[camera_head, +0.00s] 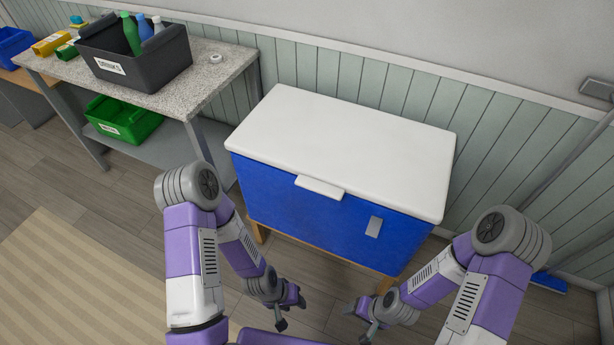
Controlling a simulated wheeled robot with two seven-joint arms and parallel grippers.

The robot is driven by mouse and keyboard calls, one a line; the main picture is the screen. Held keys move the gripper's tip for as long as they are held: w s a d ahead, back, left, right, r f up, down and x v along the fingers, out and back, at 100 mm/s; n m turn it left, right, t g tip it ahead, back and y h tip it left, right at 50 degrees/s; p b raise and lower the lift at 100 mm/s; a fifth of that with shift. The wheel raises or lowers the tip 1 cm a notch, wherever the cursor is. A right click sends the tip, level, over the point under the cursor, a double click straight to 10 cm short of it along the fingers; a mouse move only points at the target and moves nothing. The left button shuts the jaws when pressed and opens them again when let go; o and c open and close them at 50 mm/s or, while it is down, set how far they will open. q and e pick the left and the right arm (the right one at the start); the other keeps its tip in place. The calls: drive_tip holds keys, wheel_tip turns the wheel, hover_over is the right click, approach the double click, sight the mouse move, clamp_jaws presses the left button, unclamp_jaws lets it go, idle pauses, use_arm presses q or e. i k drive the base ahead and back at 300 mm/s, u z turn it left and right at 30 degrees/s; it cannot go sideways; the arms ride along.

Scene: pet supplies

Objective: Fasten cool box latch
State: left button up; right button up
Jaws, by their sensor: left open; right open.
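The cool box (290,205) is blue with a white lid (345,140) that lies shut on top. It stands on a wooden stand (259,231) against the panelled wall. A white tab (320,187), which looks like the latch, sticks out at the middle of the lid's front edge. A small grey plate (374,227) is on the box front, to the right of the tab and lower. My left gripper (292,318) is open and empty, low in front of the box. My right gripper (361,316) is open and empty, to its right. Both are apart from the box.
A stone-topped table (205,85) at the left holds a dark bin (135,60) with bottles in it. A green bin (122,120) sits on its lower shelf. A striped rug (75,285) lies at the lower left. The floor in front of the box is clear.

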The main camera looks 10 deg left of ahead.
sight(374, 228)
drive_tip(key=z, duration=0.45)
drive_tip(key=k, duration=1.15)
drive_tip(key=z, duration=1.25)
drive_tip(key=i, duration=0.95)
drive_tip(key=u, duration=0.35)
drive_tip(key=i, duration=0.75)
drive_tip(key=u, duration=0.5)
